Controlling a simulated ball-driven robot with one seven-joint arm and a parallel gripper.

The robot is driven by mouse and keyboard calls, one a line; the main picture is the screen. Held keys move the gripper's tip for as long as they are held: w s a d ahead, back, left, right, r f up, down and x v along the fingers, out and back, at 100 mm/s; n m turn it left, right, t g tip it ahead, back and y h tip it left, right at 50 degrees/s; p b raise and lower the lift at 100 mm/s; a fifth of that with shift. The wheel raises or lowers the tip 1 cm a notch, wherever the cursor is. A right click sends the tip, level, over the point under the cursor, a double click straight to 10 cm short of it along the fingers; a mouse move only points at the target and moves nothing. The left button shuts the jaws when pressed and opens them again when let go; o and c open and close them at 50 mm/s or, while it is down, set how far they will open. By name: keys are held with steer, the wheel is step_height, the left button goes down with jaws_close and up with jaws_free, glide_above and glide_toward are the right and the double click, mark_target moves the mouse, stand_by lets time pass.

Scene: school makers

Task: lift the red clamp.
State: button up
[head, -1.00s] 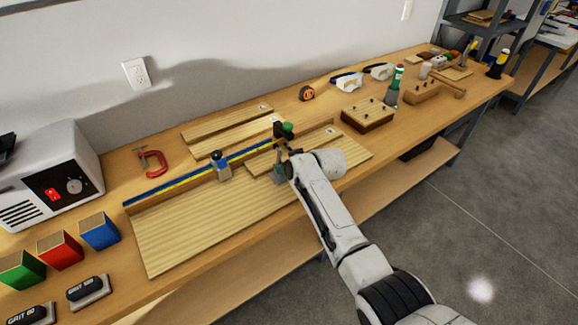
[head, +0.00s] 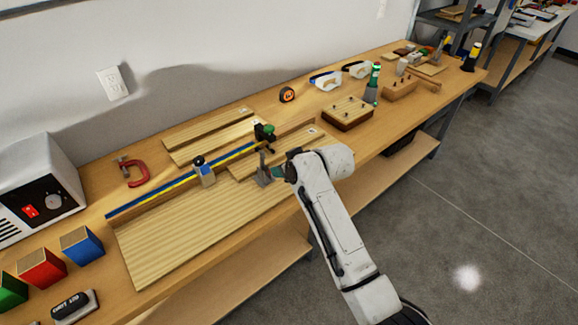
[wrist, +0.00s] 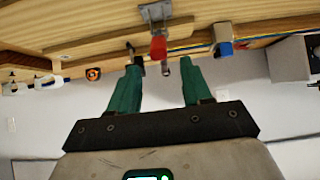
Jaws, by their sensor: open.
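The red clamp (head: 132,172) is a C-shaped clamp lying on the bench near the wall, left of the wooden boards, in the head view. A grey bracket (wrist: 155,12) with a red grip (wrist: 158,47) is beyond the fingertips.
A grey box with a dial (head: 42,192) stands left of the clamp. Red (head: 42,268) and blue (head: 82,246) blocks are in front. A blue-and-yellow striped fence (head: 150,195) with a blue stop (head: 203,172) lies between gripper and clamp. Bare bench surrounds the clamp.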

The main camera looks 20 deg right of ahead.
steer(key=shift+v, duration=1.05)
steer(key=s+d+f+m+g+h, duration=0.15)
steer(key=s+f, duration=0.25)
steer(key=s, duration=0.6)
steer(key=s+d+f+g, duration=0.15)
steer(key=s+f, duration=0.25)
steer(key=s, duration=0.6)
steer(key=s+d+f+m+g+h, duration=0.1)
steer(key=s+f+g, duration=0.25)
steer(key=s, duration=0.65)
steer(key=s+d+m+g, duration=0.1)
steer(key=s+d+g, duration=0.1)
steer(key=s, duration=1.3)
steer(key=shift+d+r+m+h, duration=0.25)
steer(key=shift+r+m+h, duration=0.1)
steer(key=shift+r, duration=0.1)
